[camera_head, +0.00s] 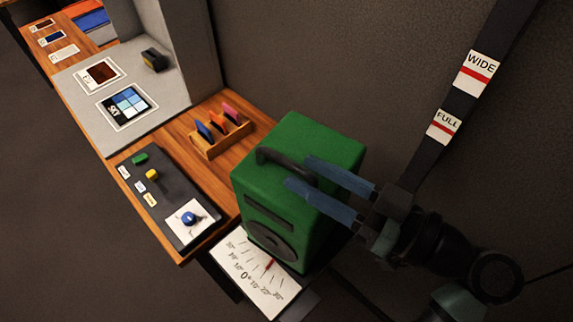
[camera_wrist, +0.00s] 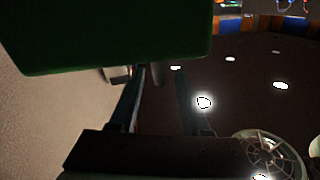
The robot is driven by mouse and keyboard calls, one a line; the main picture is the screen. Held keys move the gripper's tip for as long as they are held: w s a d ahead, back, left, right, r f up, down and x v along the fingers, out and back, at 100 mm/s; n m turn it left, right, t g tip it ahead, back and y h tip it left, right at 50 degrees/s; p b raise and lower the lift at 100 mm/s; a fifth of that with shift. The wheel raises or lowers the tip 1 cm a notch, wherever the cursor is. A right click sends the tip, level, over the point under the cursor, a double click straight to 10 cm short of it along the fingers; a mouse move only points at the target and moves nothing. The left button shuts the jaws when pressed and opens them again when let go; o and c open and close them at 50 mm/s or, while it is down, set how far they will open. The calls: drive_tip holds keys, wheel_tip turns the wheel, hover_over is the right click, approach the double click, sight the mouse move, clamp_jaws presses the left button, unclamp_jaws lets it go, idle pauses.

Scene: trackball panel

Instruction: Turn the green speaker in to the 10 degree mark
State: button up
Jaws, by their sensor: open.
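The green speaker (camera_head: 325,145) stands upright at the end of the desk, with a black handle (camera_head: 272,157) on top and a round cone low on its front. It fills the upper left of the wrist view as a dark green mass (camera_wrist: 100,35). A white angle card (camera_head: 245,270) lies at its foot, with a 0 in the middle and degree marks to both sides. A short red pointer (camera_head: 268,265) lies over the card; I cannot read its exact mark. My gripper (camera_head: 298,173) is open, its two blue fingers reaching over the speaker's top on either side of the handle.
A dark panel (camera_head: 180,215) with a trackball (camera_head: 189,217) and small coloured controls lies left of the speaker. A wooden rack (camera_head: 220,137) with coloured cards stands behind. A dark post (camera_head: 455,105) with WIDE and FULL labels rises at the right. The floor at lower left is clear.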

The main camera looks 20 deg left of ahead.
drive_tip(key=s+d+b, duration=0.1)
drive_tip(key=d+b, duration=0.1)
drive_tip(key=d, duration=0.5)
drive_tip(key=shift+s, duration=0.1)
drive_tip(key=w+a+r+m+t+h, duration=0.1)
drive_tip(key=w+t, duration=0.1)
drive_tip(key=w, duration=0.1)
drive_tip(key=w+r+m+t+h, duration=0.1)
drive_tip(key=w+m+t+h, duration=0.1)
drive_tip(key=w, duration=0.2)
drive_tip(key=w+a+r+m+t+h, duration=0.1)
drive_tip(key=w+r+m+t+h, duration=0.1)
drive_tip(key=w, duration=0.1)
drive_tip(key=shift+w+a+t, duration=0.15)
drive_tip(key=shift+a+t, duration=0.15)
wheel_tip(320, 180, up, 18)
drive_tip(key=w+d+m+t+h, duration=0.2)
drive_tip(key=m+t+h, duration=0.4)
drive_tip(key=t, duration=0.4)
drive_tip(key=s+d+r+m+t+h, duration=0.1)
drive_tip(key=s+r+m+t+h, duration=0.1)
drive_tip(key=s+r+t+h, duration=0.4)
drive_tip(key=s+r+t, duration=0.1)
drive_tip(key=s+r, duration=0.3)
drive_tip(key=r, duration=0.4)
drive_tip(key=shift+s+d+m+t+h, duration=0.25)
drive_tip(key=shift+m+t+h, duration=0.05)
drive_tip(key=shift+m+h, duration=0.1)
